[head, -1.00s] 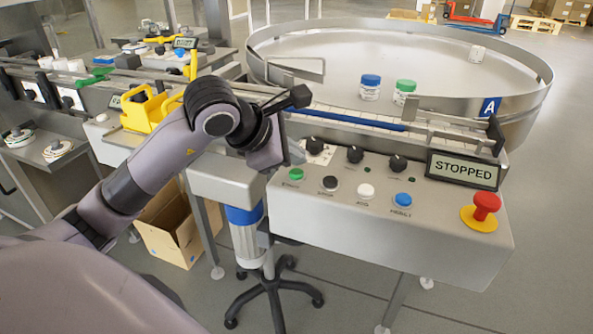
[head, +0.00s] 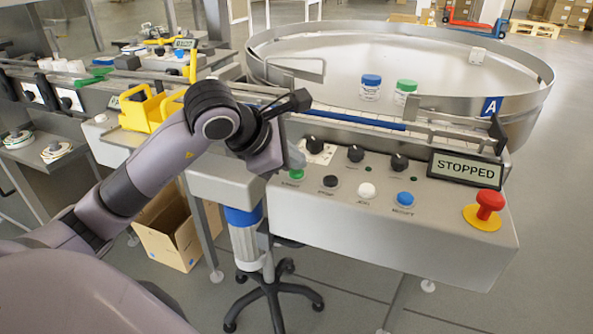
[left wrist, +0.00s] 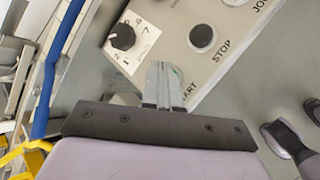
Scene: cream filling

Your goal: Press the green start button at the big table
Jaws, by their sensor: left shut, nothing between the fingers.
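The green start button (head: 296,174) is at the left end of the grey control panel on the big table. My left gripper (head: 298,160) is shut and empty, its fingertips just above and behind the button in the head view. In the left wrist view, the shut fingers (left wrist: 162,82) cover most of the green button (left wrist: 177,73); only a sliver of green shows beside them. I cannot tell whether the fingertips touch it. The panel display (head: 464,170) reads STOPPED. My right gripper is not in view.
A black stop button (head: 330,182), a white button (head: 367,190) and a blue button (head: 405,199) sit to the right. Black knobs (head: 355,154) stand behind them. A red emergency button (head: 489,204) is at the panel's right.

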